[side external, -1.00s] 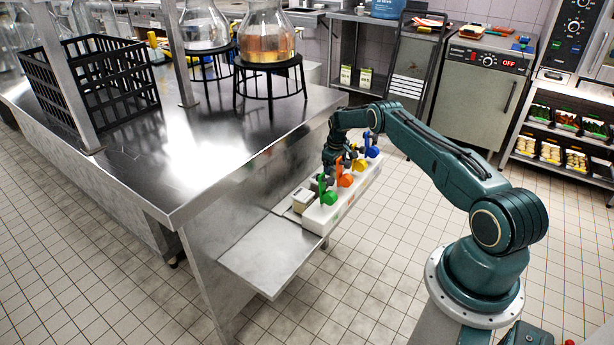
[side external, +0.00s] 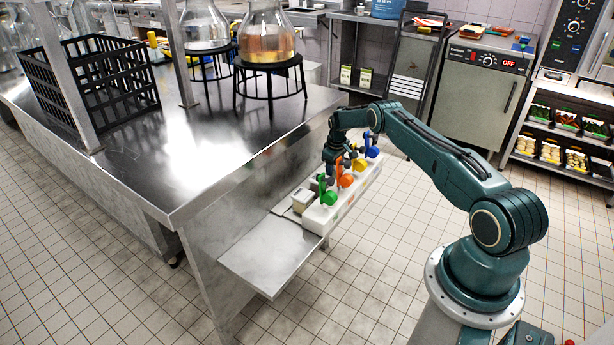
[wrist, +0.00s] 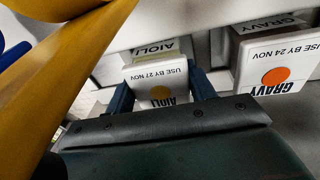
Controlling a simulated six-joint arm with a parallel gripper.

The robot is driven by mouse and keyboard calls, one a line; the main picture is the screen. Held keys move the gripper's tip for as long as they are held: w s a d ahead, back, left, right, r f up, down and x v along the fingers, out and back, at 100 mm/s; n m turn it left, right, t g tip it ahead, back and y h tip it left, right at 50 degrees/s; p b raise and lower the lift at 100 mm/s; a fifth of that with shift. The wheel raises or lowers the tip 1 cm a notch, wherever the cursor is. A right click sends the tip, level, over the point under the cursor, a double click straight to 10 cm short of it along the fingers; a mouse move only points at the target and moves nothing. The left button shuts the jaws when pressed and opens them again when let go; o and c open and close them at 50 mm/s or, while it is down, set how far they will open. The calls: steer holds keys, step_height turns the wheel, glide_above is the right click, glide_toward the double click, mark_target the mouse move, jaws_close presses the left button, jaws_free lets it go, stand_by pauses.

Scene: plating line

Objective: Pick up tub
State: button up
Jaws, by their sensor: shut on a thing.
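A second tub, labelled GRAVY (wrist: 278,62), with a larger orange dot, stands to the right, apart from the fingers. In the side external view, my gripper (side external: 328,178) is low behind the coloured handles, and the held tub is not clearly visible there. A pale tub (side external: 303,199) sits to its left on the shelf.
A white holder (side external: 325,217) with green, orange, yellow and blue handled tools stands close beside my gripper. A yellow handle (wrist: 70,70) crosses the wrist view's left side. The steel shelf (side external: 268,255) is bare at its near end. The steel table (side external: 190,150) rises alongside.

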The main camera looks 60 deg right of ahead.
step_height(320, 180, up, 20)
stand_by(0.9)
stand_by(0.5)
steer(key=w+a, duration=0.2)
steer(key=a, duration=1.5)
steer(key=s+a+y, duration=0.1)
steer(key=s+a, duration=0.2)
steer(key=a, duration=0.6)
steer(key=s+a, duration=0.3)
steer(key=a, duration=0.6)
step_height(320, 180, down, 16)
steer(key=shift+n, duration=0.4)
steer(key=shift+a+f, duration=0.1)
steer(key=shift+f, duration=0.05)
steer(key=shift+f, duration=1.8)
